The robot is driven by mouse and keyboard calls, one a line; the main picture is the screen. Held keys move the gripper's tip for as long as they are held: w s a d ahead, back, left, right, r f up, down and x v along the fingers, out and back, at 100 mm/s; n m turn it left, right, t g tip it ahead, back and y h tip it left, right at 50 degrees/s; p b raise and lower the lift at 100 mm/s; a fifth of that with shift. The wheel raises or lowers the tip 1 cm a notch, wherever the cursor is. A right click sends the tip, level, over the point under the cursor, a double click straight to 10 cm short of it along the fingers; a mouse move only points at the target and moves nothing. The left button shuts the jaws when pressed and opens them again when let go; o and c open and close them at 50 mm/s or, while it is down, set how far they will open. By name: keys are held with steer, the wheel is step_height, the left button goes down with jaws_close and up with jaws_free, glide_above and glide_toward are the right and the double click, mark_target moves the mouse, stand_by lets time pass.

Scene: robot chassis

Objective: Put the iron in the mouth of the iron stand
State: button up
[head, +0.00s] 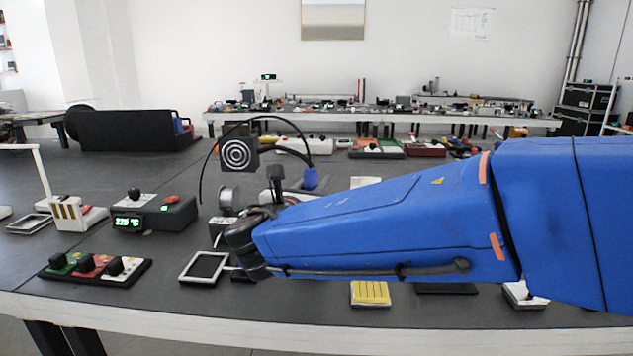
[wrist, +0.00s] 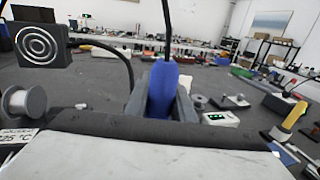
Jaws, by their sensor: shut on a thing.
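The iron has a blue handle (head: 310,180) with a black cord looping up and to the left from its top. In the wrist view the blue handle (wrist: 162,92) stands between the grey jaws of my gripper (wrist: 162,100). The jaws are shut on it. The head view shows my gripper (head: 290,187) partly, at the end of my blue arm. The iron's tip is hidden in both views. I cannot make out the iron stand; my arm covers much of the bench's middle.
A fume fan (head: 238,156) and a solder spool (head: 228,198) stand left of my gripper. Farther left is a station reading 325 °C (head: 153,213). A yellow-handled tool (wrist: 293,116) is at right.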

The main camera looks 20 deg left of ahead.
steer(key=shift+f, duration=1.55)
steer(key=o, duration=1)
steer(key=shift+o, duration=0.2)
steer(key=s, duration=1.7)
steer(key=shift+s+a, duration=0.2)
steer(key=shift+r, duration=0.1)
step_height(320, 180, up, 10)
